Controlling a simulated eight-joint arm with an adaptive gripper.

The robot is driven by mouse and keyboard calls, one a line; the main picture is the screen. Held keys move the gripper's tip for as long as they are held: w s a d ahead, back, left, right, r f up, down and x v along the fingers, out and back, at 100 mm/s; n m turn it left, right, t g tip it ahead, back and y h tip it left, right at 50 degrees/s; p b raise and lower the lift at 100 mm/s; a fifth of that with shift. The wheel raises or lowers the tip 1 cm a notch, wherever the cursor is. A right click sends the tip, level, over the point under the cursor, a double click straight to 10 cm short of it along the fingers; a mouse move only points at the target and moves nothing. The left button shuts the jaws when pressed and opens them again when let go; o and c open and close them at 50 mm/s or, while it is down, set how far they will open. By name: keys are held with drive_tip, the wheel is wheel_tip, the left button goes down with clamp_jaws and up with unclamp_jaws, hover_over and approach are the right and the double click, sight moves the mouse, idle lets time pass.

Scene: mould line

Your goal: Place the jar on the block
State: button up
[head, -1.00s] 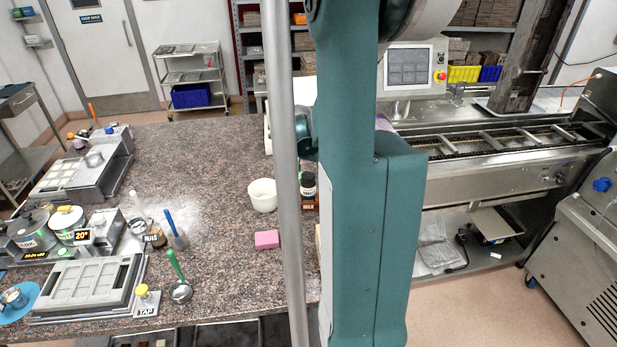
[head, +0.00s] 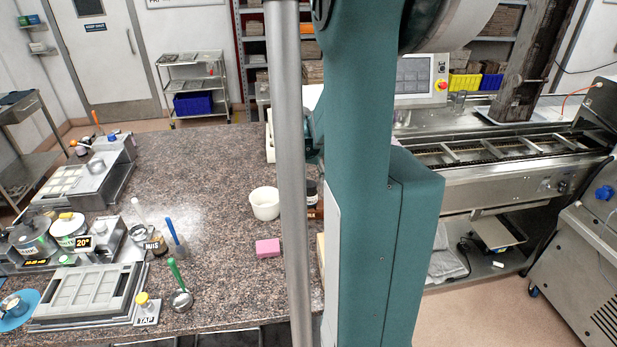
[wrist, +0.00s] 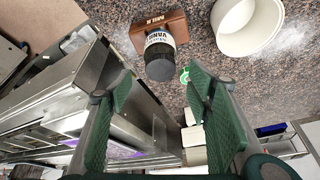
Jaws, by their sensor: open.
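A small jar (wrist: 159,50) with a black lid and a pale lettered label shows in the wrist view. It appears to stand on a brown wooden block (wrist: 178,27) lettered MILK, near the bench edge. In the head view the jar (head: 312,190) and the brown block (head: 312,211) show just right of the grey pole, partly hidden by it and by my arm. A pink block (head: 268,248) lies on the bench left of the pole. My gripper (wrist: 160,88) is open, its green pads apart and empty, with the jar ahead, beyond the fingertips. The head view hides my gripper.
A white bowl (head: 265,203) stands close to the jar. Moulds (head: 88,290), jars (head: 68,230) and ladles (head: 180,297) crowd the bench's left side. A steel conveyor machine (head: 490,160) stands to the right. The middle of the bench (head: 215,220) is clear.

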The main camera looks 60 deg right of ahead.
idle(0.4)
drive_tip(key=w+a+r+n+t, duration=0.1)
drive_tip(key=a+r+n, duration=0.15)
drive_tip(key=a, duration=0.75)
drive_tip(key=w+a+r+n+t+y, duration=0.15)
drive_tip(key=a+r, duration=0.25)
drive_tip(key=a, duration=0.6)
drive_tip(key=w+a+r+n+t+h, duration=0.1)
drive_tip(key=a+r+n, duration=0.25)
drive_tip(key=a, duration=0.55)
drive_tip(key=s+a+n+t+y, duration=0.1)
drive_tip(key=s+a+n, duration=0.2)
drive_tip(key=a, duration=1)
drive_tip(key=s+a+r+n+t+y, duration=0.1)
drive_tip(key=s+a+n+y, duration=0.1)
drive_tip(key=s+a+n, duration=0.2)
drive_tip(key=s+a, duration=0.3)
drive_tip(key=a, duration=0.5)
drive_tip(key=shift+s+a, duration=0.35)
drive_tip(key=shift+a, duration=0.05)
